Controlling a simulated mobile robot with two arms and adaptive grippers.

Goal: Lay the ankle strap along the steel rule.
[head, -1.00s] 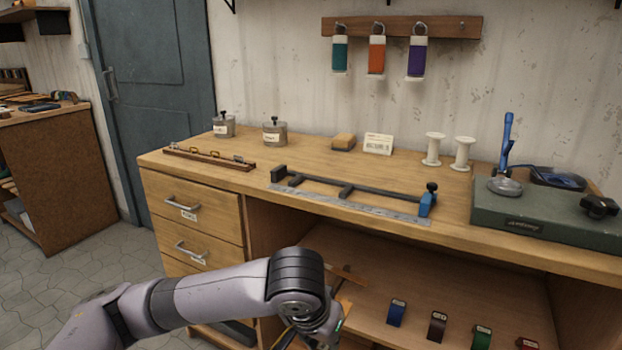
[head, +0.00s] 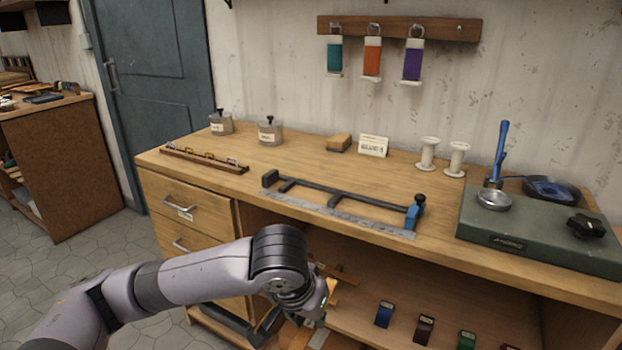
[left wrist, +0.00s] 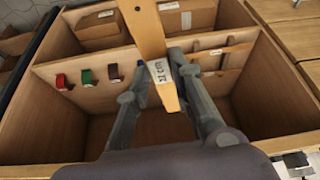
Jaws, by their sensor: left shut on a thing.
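My left gripper (left wrist: 160,58) is shut on a flat tan strap (left wrist: 148,28) with a white printed label, which I take for the ankle strap. The label's text is too small to read surely. In the head view the gripper is mostly hidden behind my wrist, with a tan piece (head: 332,288) showing beside it, in front of the bench's open lower bay. My right gripper is out of view.
A wooden rack (head: 205,160) lies at left. Several coloured coils, one blue (head: 384,314), sit on the shelf below the bench edge.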

